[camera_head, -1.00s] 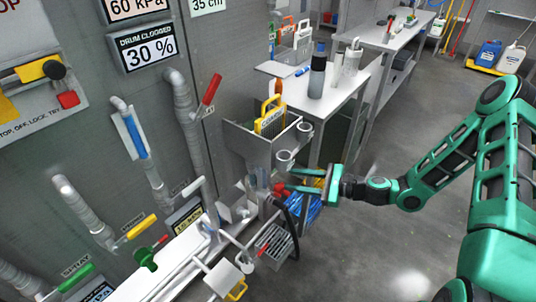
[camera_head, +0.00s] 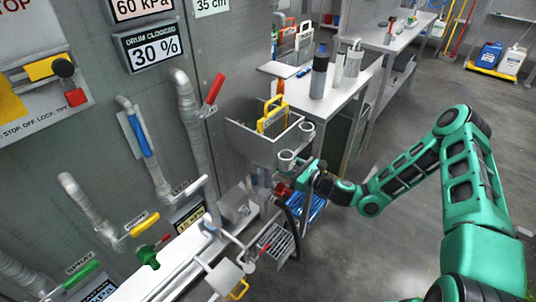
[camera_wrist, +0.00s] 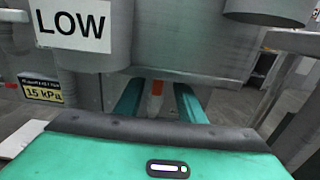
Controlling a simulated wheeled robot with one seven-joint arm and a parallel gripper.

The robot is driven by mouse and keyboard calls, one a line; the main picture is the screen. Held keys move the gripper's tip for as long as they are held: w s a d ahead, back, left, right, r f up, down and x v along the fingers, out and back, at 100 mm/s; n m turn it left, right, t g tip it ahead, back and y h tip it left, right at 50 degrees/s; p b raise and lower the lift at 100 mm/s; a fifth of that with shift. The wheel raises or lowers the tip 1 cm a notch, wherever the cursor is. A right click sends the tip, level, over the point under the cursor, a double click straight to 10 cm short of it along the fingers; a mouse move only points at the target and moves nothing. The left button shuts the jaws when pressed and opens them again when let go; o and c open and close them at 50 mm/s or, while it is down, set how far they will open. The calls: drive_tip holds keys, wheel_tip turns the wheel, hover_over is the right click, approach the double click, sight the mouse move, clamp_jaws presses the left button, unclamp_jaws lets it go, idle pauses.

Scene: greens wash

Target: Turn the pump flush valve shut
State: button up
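My gripper (camera_head: 291,184) is at the pump unit below the grey wall-side hopper. A red valve handle (camera_head: 282,190) shows beside its fingers. No pump flush label is readable, so I cannot tell for sure that this handle is that valve. Its lower end is hidden behind the gripper body.
The hopper (camera_head: 247,140) holds a yellow-handled item, with round holders (camera_head: 287,160) at its side close above my gripper. A black hose (camera_head: 293,222) and a drain grate (camera_head: 275,243) lie below. A bench (camera_head: 330,100) stands behind. Open floor (camera_head: 365,245) is at right.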

drive_tip(key=shift+x, duration=2.5)
drive_tip(key=shift+d, duration=0.1)
clamp_jaws()
drive_tip(key=shift+w+d, duration=0.1)
drive_tip(key=shift+d, duration=0.1)
